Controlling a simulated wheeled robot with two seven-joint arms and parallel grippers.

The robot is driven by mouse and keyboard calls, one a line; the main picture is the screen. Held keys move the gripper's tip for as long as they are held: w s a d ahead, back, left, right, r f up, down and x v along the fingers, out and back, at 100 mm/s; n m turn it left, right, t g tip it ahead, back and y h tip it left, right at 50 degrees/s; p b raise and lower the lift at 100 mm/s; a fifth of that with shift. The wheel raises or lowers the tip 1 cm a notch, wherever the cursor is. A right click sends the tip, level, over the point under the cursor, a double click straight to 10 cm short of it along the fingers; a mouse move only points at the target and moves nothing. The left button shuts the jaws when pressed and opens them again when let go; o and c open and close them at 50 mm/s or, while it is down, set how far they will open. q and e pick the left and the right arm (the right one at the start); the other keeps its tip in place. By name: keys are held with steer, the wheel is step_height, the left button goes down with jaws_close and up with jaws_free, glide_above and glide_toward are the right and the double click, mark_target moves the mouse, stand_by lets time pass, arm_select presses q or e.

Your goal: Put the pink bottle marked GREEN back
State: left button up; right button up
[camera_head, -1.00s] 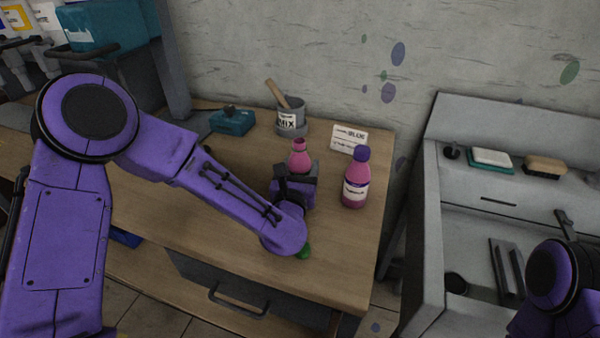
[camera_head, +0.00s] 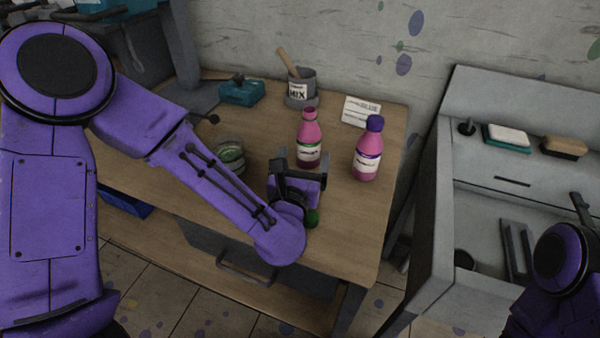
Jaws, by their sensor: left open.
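A pink bottle with a green-striped label (camera_head: 309,140) stands upright on the wooden table, its pink neck uncapped. My left gripper (camera_head: 299,168) is open and empty, just in front of this bottle, with its fingers toward it. A small gap seems to show between fingers and bottle. A green round cap (camera_head: 312,218) shows beside the gripper's wrist; I cannot tell what it rests on. A second pink bottle with a blue cap (camera_head: 368,150) stands upright to the right. My right arm is at the lower right; its fingers are not clear.
A white BLUE card (camera_head: 361,111) lies behind the blue-capped bottle. A grey MIX pot (camera_head: 300,88) with a stick, a teal box (camera_head: 242,91) and a glass jar (camera_head: 230,155) stand on the table (camera_head: 345,235). A grey sink unit (camera_head: 495,215) is at the right.

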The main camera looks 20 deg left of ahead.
arm_select(q)
steer(key=s, duration=0.3)
steer(key=shift+s+d+r+p, duration=0.1)
steer(key=shift+s+d+p, duration=0.05)
steer(key=shift+d+p, duration=0.2)
steer(key=shift+s, duration=0.45)
